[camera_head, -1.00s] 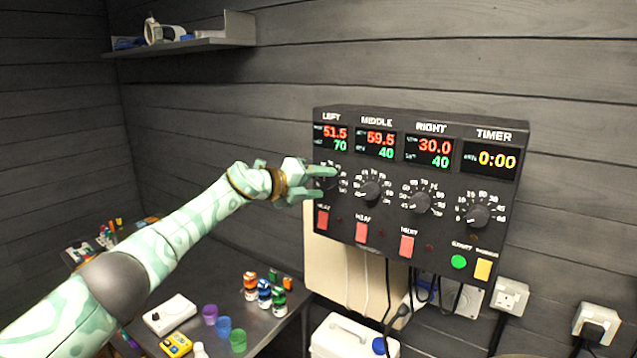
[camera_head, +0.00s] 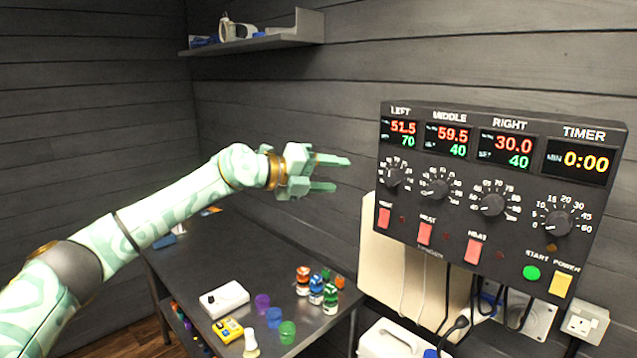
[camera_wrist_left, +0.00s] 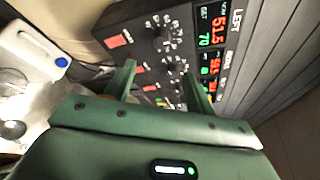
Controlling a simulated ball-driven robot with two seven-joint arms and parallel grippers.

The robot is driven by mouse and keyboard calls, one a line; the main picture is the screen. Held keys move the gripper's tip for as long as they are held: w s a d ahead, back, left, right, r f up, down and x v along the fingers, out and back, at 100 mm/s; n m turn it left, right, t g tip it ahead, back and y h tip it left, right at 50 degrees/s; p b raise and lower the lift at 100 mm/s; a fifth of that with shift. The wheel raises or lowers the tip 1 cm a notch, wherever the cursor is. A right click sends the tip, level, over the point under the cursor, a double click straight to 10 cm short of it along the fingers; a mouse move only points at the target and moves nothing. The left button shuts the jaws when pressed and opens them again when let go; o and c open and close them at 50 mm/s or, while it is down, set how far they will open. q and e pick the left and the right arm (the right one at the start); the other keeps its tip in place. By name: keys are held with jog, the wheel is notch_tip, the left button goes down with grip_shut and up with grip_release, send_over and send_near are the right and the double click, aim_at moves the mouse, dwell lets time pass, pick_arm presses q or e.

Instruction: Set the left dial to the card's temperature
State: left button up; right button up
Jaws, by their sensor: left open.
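The left dial (camera_head: 392,176) is a dark knob with a white scale, under the LEFT display (camera_head: 399,133), which reads 51.5 in red and 70 in green. My left gripper (camera_head: 340,174) is open and empty, left of the dial and apart from it, its fingers pointing at the panel. In the left wrist view the open fingers (camera_wrist_left: 148,82) point at the panel, and the left dial (camera_wrist_left: 161,27) is above them. No temperature card can be made out. My right gripper is not in view.
The control panel (camera_head: 470,222) also has middle, right and timer dials, with red switches below. A dark table (camera_head: 200,262) holds a white box, cups and small bottles. A shelf (camera_head: 262,43) is on the wall. Cables hang below the panel.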

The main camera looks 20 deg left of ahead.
pick_arm(q)
jog(key=v, duration=0.2)
jog(key=shift+s+a+r, duration=0.1)
jog(key=shift+s+a, duration=0.05)
jog(key=shift+a, duration=0.05)
dwell(0.3)
